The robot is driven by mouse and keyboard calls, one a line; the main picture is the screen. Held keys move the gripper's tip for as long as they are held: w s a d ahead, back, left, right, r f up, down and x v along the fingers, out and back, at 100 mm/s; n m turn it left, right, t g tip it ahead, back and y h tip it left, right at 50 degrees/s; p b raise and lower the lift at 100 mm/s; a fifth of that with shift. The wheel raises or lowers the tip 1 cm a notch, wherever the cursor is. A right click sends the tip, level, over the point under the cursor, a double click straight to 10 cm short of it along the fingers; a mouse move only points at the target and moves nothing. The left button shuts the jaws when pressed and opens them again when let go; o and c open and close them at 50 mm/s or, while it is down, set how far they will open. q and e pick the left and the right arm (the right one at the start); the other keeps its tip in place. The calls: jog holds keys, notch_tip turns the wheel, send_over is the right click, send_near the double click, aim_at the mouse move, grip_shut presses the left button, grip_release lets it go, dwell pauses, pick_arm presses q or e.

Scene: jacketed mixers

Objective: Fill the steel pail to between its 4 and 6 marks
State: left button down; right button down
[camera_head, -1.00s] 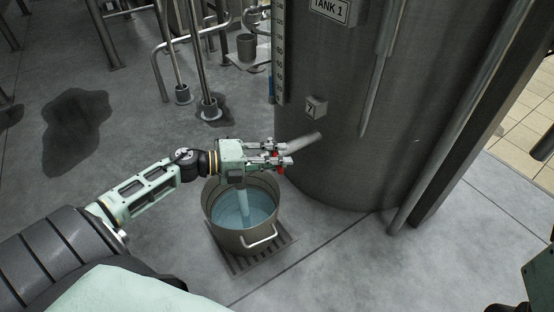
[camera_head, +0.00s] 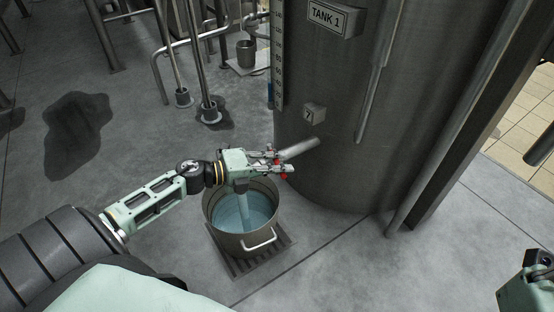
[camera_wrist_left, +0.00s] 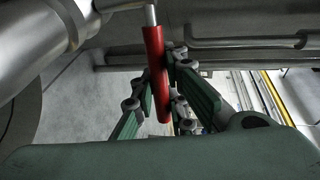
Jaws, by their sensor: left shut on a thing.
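The steel pail (camera_head: 243,240) stands upright on a floor grate, below my left gripper. Pale blue liquid (camera_head: 232,212) lies in it, and a stream falls into it from behind the gripper. The pail's marks cannot be read at this size. My left gripper (camera_head: 272,161) is shut on the red valve handle (camera_head: 287,168). In the left wrist view the red handle (camera_wrist_left: 157,75) stands between the finger pads. The outlet pipe (camera_head: 300,148) comes out of the tank (camera_head: 345,165) beside the gripper. The valve body and spout are mostly hidden by my gripper.
The floor grate (camera_head: 240,268) shows around the pail. Part of my right arm shows at the lower right.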

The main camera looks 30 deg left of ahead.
pick_arm(q)
jog(key=shift+w+d+f+n+t+y+p, duration=0.15)
jog(key=shift+w+n+t+y+p, duration=0.2)
jog(key=shift+n+y+p, duration=0.35)
jog(key=shift+w+d+r+n+t+y+p, duration=0.1)
jog(key=shift+w+n+t+y+p, duration=0.15)
jog(key=shift+y+p, duration=0.45)
jog(key=shift+w+d+f+n+t+y+p, duration=0.2)
jog(key=shift+n+t+y+p, duration=0.3)
jog(key=shift+p, duration=0.45)
jog(key=shift+r, duration=0.15)
jog(key=c, duration=1.7)
grip_release()
jog(key=shift+c, duration=0.2)
jog(key=shift+r, duration=0.1)
jog(key=shift+h, duration=0.3)
jog(key=v, duration=1.2)
jog(key=shift+r, duration=0.2)
